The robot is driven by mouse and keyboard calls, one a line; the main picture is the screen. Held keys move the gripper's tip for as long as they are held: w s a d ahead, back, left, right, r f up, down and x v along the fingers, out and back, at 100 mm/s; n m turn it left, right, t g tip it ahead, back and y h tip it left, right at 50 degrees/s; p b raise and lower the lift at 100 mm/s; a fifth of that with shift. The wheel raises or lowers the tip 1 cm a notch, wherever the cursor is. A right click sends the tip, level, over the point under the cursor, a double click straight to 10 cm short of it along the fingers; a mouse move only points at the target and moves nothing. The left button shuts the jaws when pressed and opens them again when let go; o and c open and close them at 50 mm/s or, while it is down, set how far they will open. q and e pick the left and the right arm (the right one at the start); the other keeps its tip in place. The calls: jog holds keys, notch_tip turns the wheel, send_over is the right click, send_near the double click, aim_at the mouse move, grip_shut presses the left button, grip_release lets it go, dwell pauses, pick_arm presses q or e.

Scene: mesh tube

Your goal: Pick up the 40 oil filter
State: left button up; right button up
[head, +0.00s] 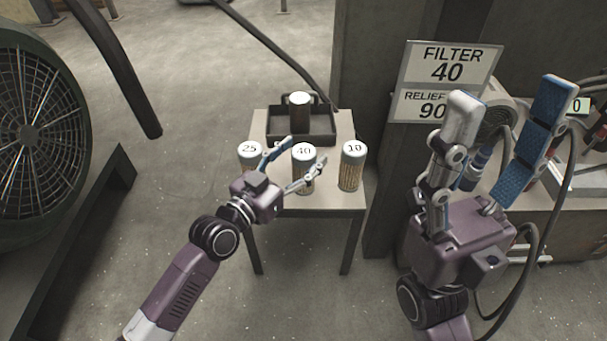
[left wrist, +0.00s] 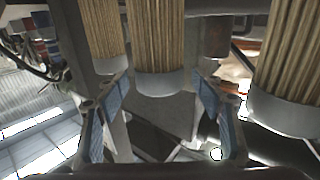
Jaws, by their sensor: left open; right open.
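The 40 oil filter (head: 303,151) stands upright on a small table, a pleated tan cylinder with a pale cap marked 40, between the 25 filter (head: 250,150) and the 10 filter (head: 354,152). My left gripper (head: 305,153) is open, with one finger on each side of the 40 filter. In the left wrist view, which looks upside down, the middle filter (left wrist: 157,45) lies between the spread fingers (left wrist: 162,100), with a gap at each side; its number is hidden there. My right gripper (head: 510,98) is open, empty and raised at the right.
The small table (head: 333,199) also holds a dark tray (head: 322,137) with a white-topped canister (head: 299,98) at the back. A sign (head: 447,66) reads FILTER 40. A large fan (head: 30,130) stands at left; a bench with machinery (head: 580,225) is at right.

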pick_arm(q)
jog(key=shift+w+d, duration=0.3)
jog(key=shift+w, duration=0.1)
jog(key=shift+r, duration=0.1)
grip_shut()
